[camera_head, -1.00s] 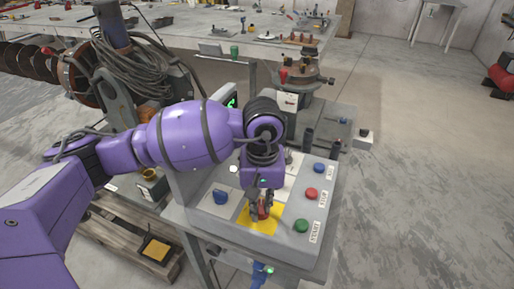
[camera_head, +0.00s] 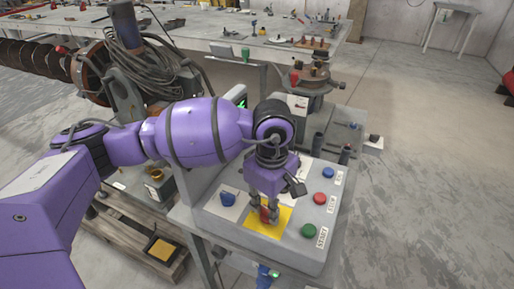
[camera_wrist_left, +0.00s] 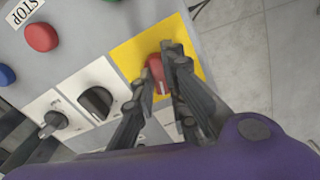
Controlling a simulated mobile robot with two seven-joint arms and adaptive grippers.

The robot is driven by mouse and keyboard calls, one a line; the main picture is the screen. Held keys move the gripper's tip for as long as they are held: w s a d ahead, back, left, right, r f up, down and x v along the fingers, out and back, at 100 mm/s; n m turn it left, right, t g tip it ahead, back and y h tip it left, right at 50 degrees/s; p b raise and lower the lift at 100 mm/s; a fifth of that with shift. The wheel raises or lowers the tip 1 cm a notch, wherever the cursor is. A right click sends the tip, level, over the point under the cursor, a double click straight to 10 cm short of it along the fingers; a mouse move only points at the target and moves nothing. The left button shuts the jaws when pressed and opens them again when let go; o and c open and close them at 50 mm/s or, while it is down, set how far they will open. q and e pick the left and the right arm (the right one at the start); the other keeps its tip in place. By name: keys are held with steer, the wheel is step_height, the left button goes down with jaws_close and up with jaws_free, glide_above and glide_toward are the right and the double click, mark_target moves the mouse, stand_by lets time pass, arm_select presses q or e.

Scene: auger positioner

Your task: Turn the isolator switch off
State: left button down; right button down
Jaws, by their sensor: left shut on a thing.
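The isolator switch is a red knob (camera_wrist_left: 157,73) on a yellow square plate (camera_wrist_left: 128,52) of the grey control panel. In the head view the red knob (camera_head: 264,215) sits on the yellow plate (camera_head: 268,229) near the panel's front. My left gripper (camera_head: 262,214) reaches down onto it. In the wrist view the left gripper's fingers (camera_wrist_left: 152,80) are on both sides of the red knob, shut on it. A white mark shows on the knob's face. The fingers hide part of the knob. My right gripper is not in view.
A black rotary knob (camera_wrist_left: 97,101) is near the fingers. A pallet (camera_head: 125,220) lies at left; floor at right is clear.

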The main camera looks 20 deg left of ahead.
arm_select(q)
steer(key=shift+n, duration=1.3)
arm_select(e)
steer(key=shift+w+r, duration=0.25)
arm_select(q)
steer(key=shift+n, duration=0.3)
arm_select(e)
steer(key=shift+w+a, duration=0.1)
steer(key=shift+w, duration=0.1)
arm_select(q)
steer(key=c, duration=1.8)
jaws_free()
steer(key=shift+o, duration=0.2)
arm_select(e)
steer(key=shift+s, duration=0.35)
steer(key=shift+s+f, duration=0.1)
arm_select(q)
step_height(320, 180, up, 12)
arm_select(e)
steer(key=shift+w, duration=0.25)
